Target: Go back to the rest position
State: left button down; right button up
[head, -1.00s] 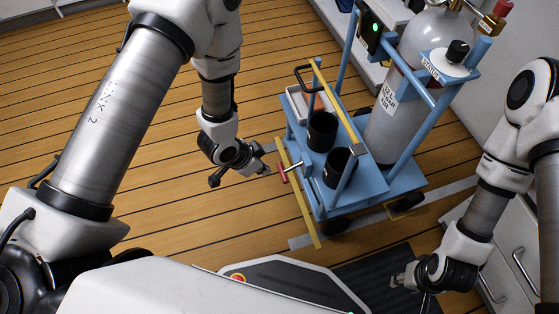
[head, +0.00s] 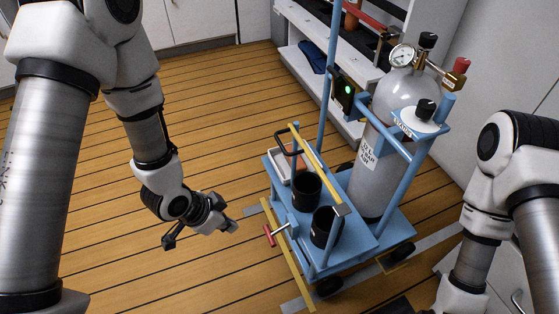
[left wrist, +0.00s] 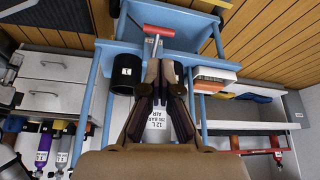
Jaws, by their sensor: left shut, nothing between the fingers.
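My left gripper (head: 230,225) hangs over the wooden floor, to the left of the blue cart (head: 345,250) in the head view. Its fingers are shut and empty, also in the left wrist view (left wrist: 162,92). A clear gap shows between it and the cart's red T-handle (head: 269,235) in the head view. In the left wrist view the red T-handle (left wrist: 158,31) appears beyond the fingertips. My right arm comes down at the right edge of the head view; its gripper is out of frame.
White drawers (left wrist: 55,70) show in the left wrist view. Open floor (head: 215,120) lies left of the cart.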

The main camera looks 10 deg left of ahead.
pick_arm(q)
jog(key=s+a+f+n+g+y, duration=0.35)
jog(key=s+f+n, duration=0.35)
jog(key=s+f, duration=0.8)
notch_tip(320, 180, up, 32)
jog(key=a+n+p, duration=0.2)
jog(key=p, duration=2.9)
jog(key=shift+w+a, duration=0.1)
